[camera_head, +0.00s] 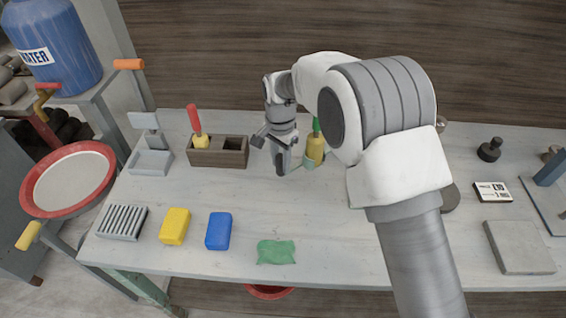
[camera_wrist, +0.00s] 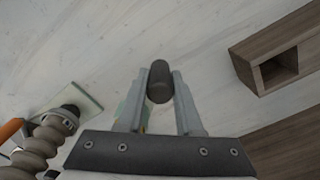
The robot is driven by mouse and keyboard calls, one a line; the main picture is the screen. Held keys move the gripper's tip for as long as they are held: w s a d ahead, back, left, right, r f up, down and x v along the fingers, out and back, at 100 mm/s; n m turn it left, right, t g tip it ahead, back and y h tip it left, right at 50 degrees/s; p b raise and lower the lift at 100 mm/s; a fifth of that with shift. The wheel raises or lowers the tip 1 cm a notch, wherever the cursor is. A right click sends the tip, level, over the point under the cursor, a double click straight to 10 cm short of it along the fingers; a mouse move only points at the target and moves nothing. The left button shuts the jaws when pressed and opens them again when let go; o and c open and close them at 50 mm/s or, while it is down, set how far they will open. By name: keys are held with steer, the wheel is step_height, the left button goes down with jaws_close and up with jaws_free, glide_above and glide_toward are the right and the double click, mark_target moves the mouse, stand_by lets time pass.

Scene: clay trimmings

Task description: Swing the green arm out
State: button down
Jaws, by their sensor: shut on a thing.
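My gripper (camera_head: 281,160) is over the back middle of the table, just right of the wooden holder. It is shut on a dark rounded grip (camera_wrist: 159,82), which stands between the two fingers in the wrist view; its dark end also shows below the fingers in the head view (camera_head: 281,168). A pale green piece (camera_head: 309,163) shows beside the gripper, at the foot of a yellow-bodied tool with a green handle (camera_head: 316,140). A pale green sliver also shows behind the left finger in the wrist view. The fingers hide how the grip joins the green piece.
The wooden holder (camera_head: 233,158) with a red-handled tool (camera_head: 195,121) stands close to the left. A yellow block (camera_head: 174,227), a blue block (camera_head: 218,231) and a green cloth (camera_head: 276,252) lie in front. The tabletop between them is clear. My arm covers the table's right middle.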

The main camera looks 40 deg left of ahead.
steer(key=shift+w+a+r, duration=0.1)
steer(key=shift+a+r, duration=0.05)
steer(key=shift+a, duration=0.05)
steer(key=c, duration=0.6)
jaws_free()
step_height(320, 180, up, 17)
steer(key=shift+r, duration=0.1)
stand_by(0.4)
